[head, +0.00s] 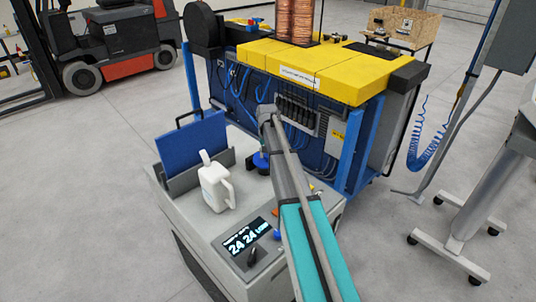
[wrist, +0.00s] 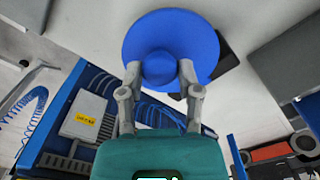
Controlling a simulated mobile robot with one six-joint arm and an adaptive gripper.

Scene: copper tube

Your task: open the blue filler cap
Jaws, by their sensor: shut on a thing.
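The blue filler cap (wrist: 160,25) is a round blue disc with a raised knob in the middle, seen in the wrist view. My gripper (wrist: 160,72) has its two grey fingers on either side of the knob and is shut on it. In the head view the cap (head: 261,162) shows as a small dark blue shape on the grey cabinet top, partly behind my arm. My fingers are mostly hidden there. I cannot tell how far the cap is turned or whether it is lifted.
A white jug (head: 216,187) stands left of the cap on the grey cabinet (head: 195,208). A lit display (head: 248,238) is at the front. The blue machine with yellow covers (head: 313,66) rises close behind.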

